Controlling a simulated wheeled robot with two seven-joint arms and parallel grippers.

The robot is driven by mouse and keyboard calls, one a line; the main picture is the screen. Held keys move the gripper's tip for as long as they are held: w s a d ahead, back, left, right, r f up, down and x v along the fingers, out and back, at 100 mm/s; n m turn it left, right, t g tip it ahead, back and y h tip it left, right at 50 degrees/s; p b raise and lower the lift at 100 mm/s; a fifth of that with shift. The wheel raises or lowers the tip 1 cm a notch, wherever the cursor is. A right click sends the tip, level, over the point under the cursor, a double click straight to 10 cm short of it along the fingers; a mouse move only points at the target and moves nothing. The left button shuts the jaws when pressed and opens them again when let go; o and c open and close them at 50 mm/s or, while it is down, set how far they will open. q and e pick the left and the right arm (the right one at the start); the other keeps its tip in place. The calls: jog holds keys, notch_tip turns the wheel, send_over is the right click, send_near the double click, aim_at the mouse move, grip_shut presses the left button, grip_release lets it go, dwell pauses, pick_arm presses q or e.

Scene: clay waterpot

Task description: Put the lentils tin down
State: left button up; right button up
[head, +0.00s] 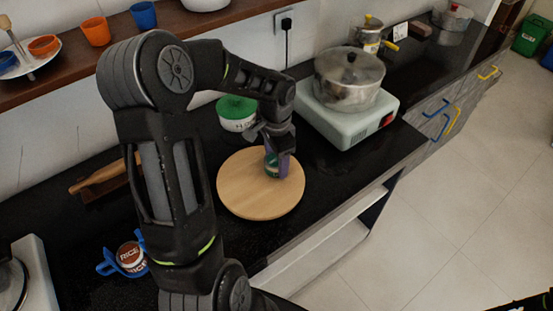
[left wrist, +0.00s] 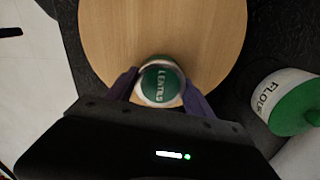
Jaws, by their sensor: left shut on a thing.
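In the head view the tin (head: 271,166) is partly hidden by the gripper (head: 277,163). It is over the round wooden board (head: 245,200); I cannot tell whether its base touches the board. My right gripper is not in view.
A white flour tin with a green lid (head: 237,112) stands behind the board. A stove with a steel pot (head: 349,80) stands to the right. A rice tin (head: 130,256) in a blue holder is at the lower left. The board's front is clear.

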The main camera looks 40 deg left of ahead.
aim_at(277, 160)
pick_arm(q)
jog(key=o, duration=1.7)
jog(key=shift+f, duration=0.1)
notch_tip(277, 160, up, 12)
jog(key=shift+r+b, duration=0.2)
jog(key=shift+b, duration=0.15)
